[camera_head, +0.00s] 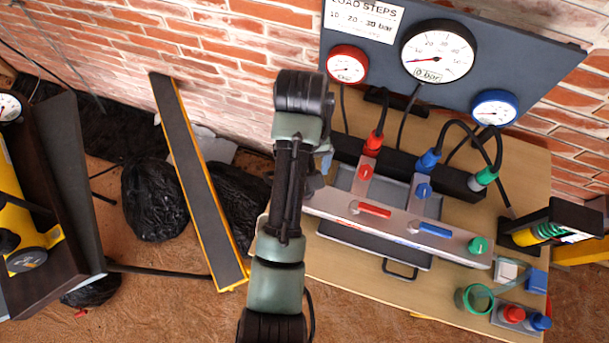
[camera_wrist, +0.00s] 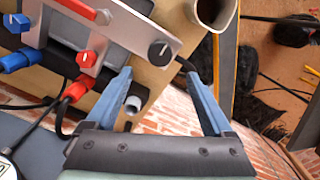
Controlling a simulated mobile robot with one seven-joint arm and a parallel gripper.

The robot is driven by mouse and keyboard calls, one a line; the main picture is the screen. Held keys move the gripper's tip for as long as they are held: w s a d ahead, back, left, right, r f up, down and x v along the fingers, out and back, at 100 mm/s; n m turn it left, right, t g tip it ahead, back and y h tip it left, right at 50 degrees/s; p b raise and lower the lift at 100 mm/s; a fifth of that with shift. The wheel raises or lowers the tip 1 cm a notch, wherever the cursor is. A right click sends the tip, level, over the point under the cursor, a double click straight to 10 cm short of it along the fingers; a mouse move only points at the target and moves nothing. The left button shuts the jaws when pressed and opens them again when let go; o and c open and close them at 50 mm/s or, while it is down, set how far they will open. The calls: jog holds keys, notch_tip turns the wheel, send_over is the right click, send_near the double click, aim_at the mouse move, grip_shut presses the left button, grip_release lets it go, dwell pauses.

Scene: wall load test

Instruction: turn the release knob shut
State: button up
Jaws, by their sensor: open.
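The black round knob (camera_wrist: 160,52) with a white pointer mark sits on the end of the silver plate (camera_wrist: 125,30) in the wrist view. It is likely the release knob; no label is readable. My gripper (camera_wrist: 158,74) is open and empty. Its two blue-grey fingers point toward the knob, one on either side in the picture; contact cannot be told. In the head view my arm hides the black knob and most of my gripper. There the silver plate (camera_head: 330,203) carries a red lever (camera_head: 371,209), a blue lever (camera_head: 430,229) and a green knob (camera_head: 477,245).
Red (camera_head: 371,143), blue (camera_head: 429,160) and green (camera_head: 485,177) hose couplings stand behind the plate. Gauges hang on the dark panel (camera_head: 540,60). A white cup (camera_wrist: 228,12) stands near the knob.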

jog(key=shift+r+p, duration=1.25)
jog(key=shift+r, duration=0.5)
